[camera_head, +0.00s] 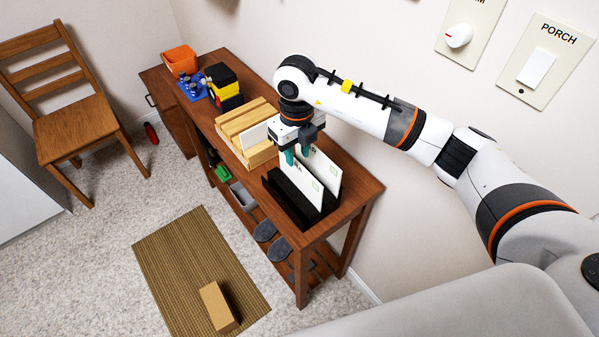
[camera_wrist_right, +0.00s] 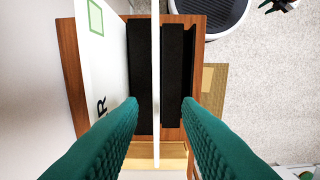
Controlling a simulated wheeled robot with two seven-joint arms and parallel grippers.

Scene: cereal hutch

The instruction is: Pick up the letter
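Two white letters stand upright in a black slotted rack (camera_head: 283,196) on the wooden table. My right gripper (camera_head: 297,154) is open at the top of the nearer letter. In the right wrist view, its teal fingers (camera_wrist_right: 161,106) stand on either side of this letter (camera_wrist_right: 156,70), seen edge-on, with a gap on both sides. The other letter (camera_wrist_right: 98,55), with a green square and dark lettering, is outside the left finger. My left gripper is not in view.
A wooden crate (camera_head: 258,155) holding a white card stands beside the rack. A toy truck (camera_head: 223,84) and an orange bin (camera_head: 180,60) are farther along the table (camera_head: 352,180). The wall is close behind. A box (camera_head: 218,307) lies on the floor mat (camera_head: 185,265).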

